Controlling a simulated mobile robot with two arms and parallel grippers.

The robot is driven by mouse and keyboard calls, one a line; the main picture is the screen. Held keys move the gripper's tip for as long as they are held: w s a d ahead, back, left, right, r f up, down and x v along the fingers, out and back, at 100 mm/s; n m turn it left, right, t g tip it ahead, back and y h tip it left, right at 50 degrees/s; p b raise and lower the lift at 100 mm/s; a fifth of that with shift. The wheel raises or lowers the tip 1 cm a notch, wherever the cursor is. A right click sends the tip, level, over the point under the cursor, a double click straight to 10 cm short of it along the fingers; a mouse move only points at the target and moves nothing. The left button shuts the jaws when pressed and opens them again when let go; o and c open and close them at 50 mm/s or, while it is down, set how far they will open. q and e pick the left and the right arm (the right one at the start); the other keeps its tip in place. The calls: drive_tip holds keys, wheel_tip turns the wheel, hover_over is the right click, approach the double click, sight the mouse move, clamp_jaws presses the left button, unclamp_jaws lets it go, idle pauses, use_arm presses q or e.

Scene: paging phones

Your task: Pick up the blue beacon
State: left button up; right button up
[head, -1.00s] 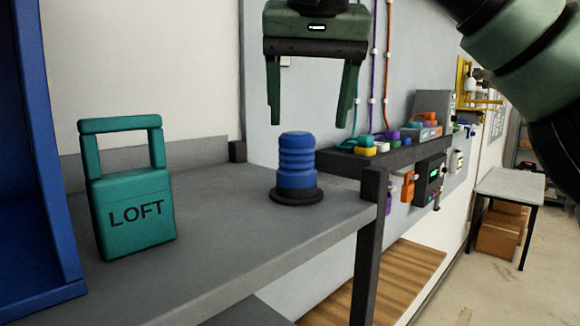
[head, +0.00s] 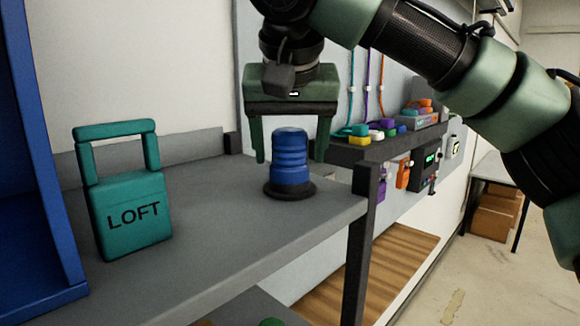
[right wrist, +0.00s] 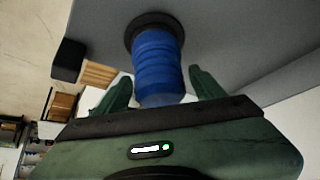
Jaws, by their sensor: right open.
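The blue beacon (head: 290,158) stands upright on its dark round base on the grey shelf (head: 240,225), near the shelf's right end. My right gripper (head: 288,160) is open, pointing down, with its fingers behind and to either side of the beacon in the head view. In the right wrist view the beacon (right wrist: 158,62) shows between the two open fingers (right wrist: 160,82), with a gap on each side. I see no grip on it. My left gripper is not in view.
A teal padlock-shaped block marked LOFT (head: 131,205) stands on the shelf to the left, beside a blue panel (head: 30,180). A dark post (head: 362,230) rises at the shelf's right corner. A dark ledge with several coloured items (head: 380,147) lies beyond.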

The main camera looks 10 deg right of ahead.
clamp_jaws()
drive_tip(key=shift+r, duration=0.15)
